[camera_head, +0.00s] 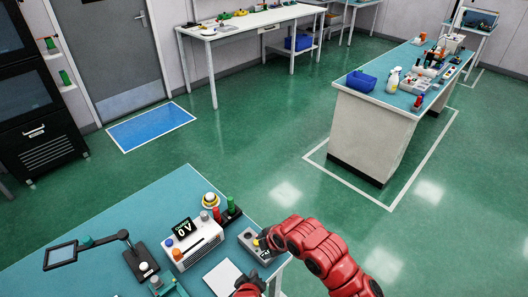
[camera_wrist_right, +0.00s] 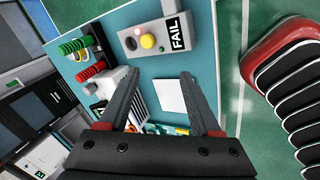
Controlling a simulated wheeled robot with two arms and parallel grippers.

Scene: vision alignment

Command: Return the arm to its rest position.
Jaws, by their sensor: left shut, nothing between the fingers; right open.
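My right arm, red and jointed, reaches in from the lower right of the head view and bends above the bench's right edge. My right gripper (camera_wrist_right: 161,75) is open in the right wrist view, its two dark fingers apart with nothing held, above the teal bench (camera_head: 150,200). A white sheet (camera_wrist_right: 170,95) lies beyond the fingers. The rest of the left arm is out of view.
A grey box (camera_wrist_right: 155,42) with a yellow button and a FAIL label stands close to my right arm. Green floor (camera_head: 270,140) lies open beyond.

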